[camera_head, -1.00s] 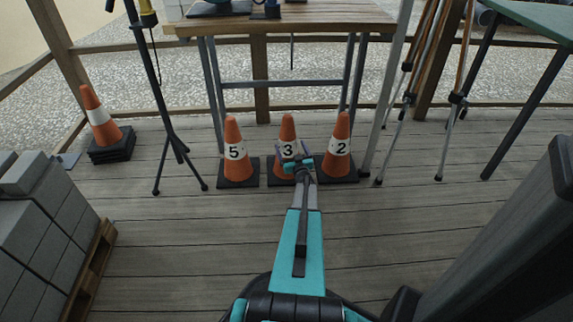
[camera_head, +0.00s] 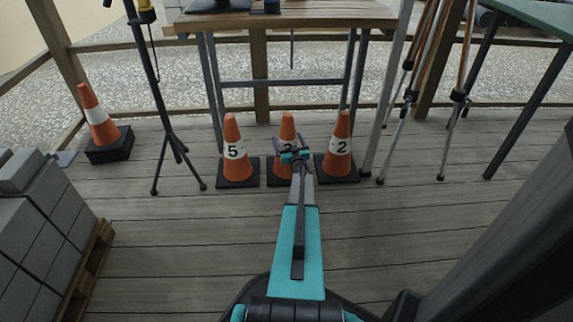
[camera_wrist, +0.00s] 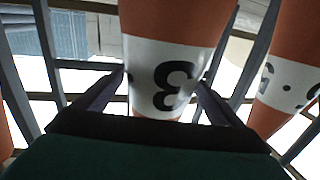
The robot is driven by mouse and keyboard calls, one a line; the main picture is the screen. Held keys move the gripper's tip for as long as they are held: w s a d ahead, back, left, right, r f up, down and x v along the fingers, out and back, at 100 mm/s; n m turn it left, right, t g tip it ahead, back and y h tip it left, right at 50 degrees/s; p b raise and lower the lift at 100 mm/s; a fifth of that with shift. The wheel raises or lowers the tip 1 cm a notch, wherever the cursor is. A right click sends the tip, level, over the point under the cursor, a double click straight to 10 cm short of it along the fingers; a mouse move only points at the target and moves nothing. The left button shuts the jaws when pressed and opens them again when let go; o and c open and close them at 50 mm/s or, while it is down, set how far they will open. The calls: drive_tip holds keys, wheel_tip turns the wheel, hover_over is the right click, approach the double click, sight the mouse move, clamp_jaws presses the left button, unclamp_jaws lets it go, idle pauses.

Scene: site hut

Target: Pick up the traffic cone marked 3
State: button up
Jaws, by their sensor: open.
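The orange traffic cone marked 3 (camera_head: 287,126) stands upright on a black base in the middle of a row of three. My gripper hides part of its white band in the head view. In the wrist view, the cone marked 3 (camera_wrist: 175,20) fills the middle, its digit upside down. My gripper (camera_head: 291,146) is open in front of this cone. In the wrist view, the fingers of my gripper (camera_wrist: 160,88) lie to either side of its white band; I cannot tell whether they touch it.
The cone marked 5 (camera_head: 233,131) stands close on the left and the cone marked 2 (camera_head: 341,128) close on the right. A wooden-topped table (camera_head: 290,20) is behind them. Tripod legs stand on both sides. Grey blocks (camera_head: 45,215) are at left. The deck in front is clear.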

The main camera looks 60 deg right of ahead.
sight(290, 137)
drive_tip(key=shift+c, duration=0.5)
drive_tip(key=c, duration=1.8)
drive_tip(key=shift+r, duration=0.15)
drive_tip(key=shift+c, duration=1.1)
drive_tip(key=shift+r, duration=0.15)
drive_tip(key=shift+r+p, duration=1.25)
drive_tip(key=shift+r, duration=0.55)
drive_tip(key=shift+v, duration=0.8)
drive_tip(key=r+p+v, duration=0.1)
drive_tip(key=p+v, duration=0.3)
drive_tip(key=v, duration=1)
drive_tip(key=shift+s+p, duration=0.3)
drive_tip(key=shift+s, duration=0.05)
drive_tip(key=shift+d, duration=0.15)
